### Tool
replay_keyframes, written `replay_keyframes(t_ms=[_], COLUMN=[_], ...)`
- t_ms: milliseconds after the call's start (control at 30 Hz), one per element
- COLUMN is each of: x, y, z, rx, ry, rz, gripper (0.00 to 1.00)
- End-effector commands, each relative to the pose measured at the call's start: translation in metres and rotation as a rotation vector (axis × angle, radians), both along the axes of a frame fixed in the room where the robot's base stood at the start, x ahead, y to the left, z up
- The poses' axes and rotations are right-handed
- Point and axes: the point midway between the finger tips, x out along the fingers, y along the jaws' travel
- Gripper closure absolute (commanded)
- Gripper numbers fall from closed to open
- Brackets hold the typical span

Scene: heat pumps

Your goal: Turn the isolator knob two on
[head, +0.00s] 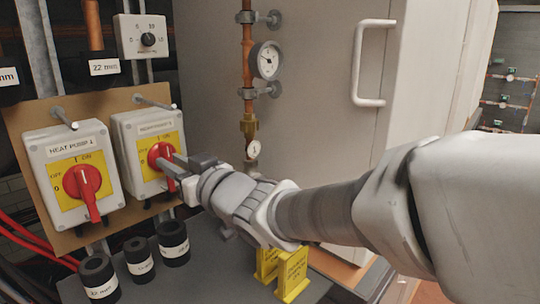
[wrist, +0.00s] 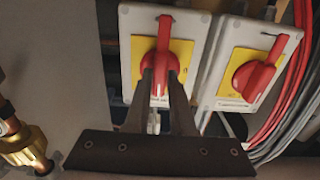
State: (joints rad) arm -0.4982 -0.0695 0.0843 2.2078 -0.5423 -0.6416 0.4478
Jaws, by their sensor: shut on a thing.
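The Heat Pump 2 isolator (head: 125,135) is a white box with a yellow plate and a red knob (head: 157,153). My gripper (head: 172,166) reaches it from the right in the head view and is shut on the red knob's handle. In the wrist view the dark fingers (wrist: 163,68) lie either side of the red handle (wrist: 164,36), which runs nearly vertical in that picture. My fingers partly hide this knob and its markings in the head view, so I cannot read its exact setting.
The Heat Pump 1 isolator (head: 35,160) stands to the left, its red handle (head: 91,200) pointing downward. Pegs stick out above both boxes. A copper pipe with a gauge (head: 266,60), black cylinders (head: 140,257) and yellow tags (head: 291,274) are nearby.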

Motion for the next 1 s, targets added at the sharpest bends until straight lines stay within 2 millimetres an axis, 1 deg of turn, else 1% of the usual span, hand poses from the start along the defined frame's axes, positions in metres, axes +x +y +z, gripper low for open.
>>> replay_keyframes(t_ms=[533,567,600,700,1000], x=[0.0,0.0,0.0,0.0,-0.0004], y=[0.0001,0.0001,0.0001,0.0001,-0.0005], z=[0.001,0.0011,0.001,0.0008,0.0004], rx=[0.018,0.018,0.017,0.017,0.015], ry=[0.018,0.018,0.018,0.017,0.017], rz=[0.0,0.0,0.0,0.0,0.0], gripper=[1.0,0.72,0.65,0.47,0.47])
